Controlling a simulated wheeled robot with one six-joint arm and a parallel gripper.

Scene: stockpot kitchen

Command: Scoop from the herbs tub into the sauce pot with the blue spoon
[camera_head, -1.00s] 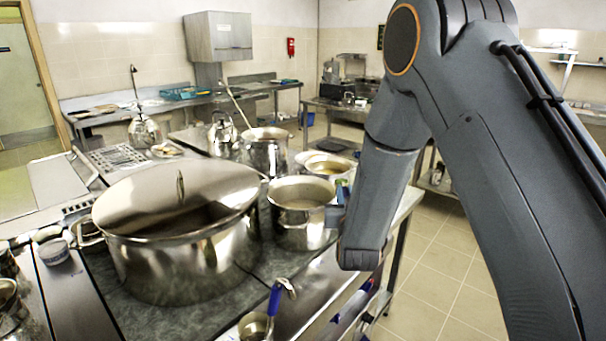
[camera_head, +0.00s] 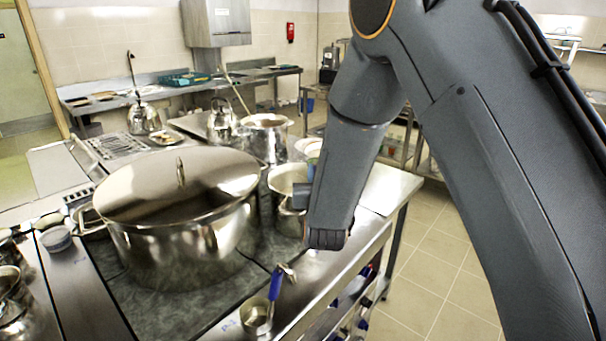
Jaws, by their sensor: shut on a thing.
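My gripper (camera_head: 301,196) shows only in part, at the rim of an open steel pot (camera_head: 285,180) right of the large lidded stockpot. My arm hides its fingers. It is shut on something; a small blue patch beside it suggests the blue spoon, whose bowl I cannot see. A blue-handled ladle (camera_head: 275,286) with a hooked end lies at the counter's front, apart from my gripper. I cannot tell from labels which vessel is the sauce pot or the herbs tub. A small tub (camera_head: 56,239) stands at the left.
The large lidded stockpot (camera_head: 180,260) fills the middle of the counter. Behind it stand a taller steel pot (camera_head: 266,152) with a long stick, and a kettle (camera_head: 222,123). The counter's right end (camera_head: 392,188) is bare. Open floor (camera_head: 450,265) lies to the right.

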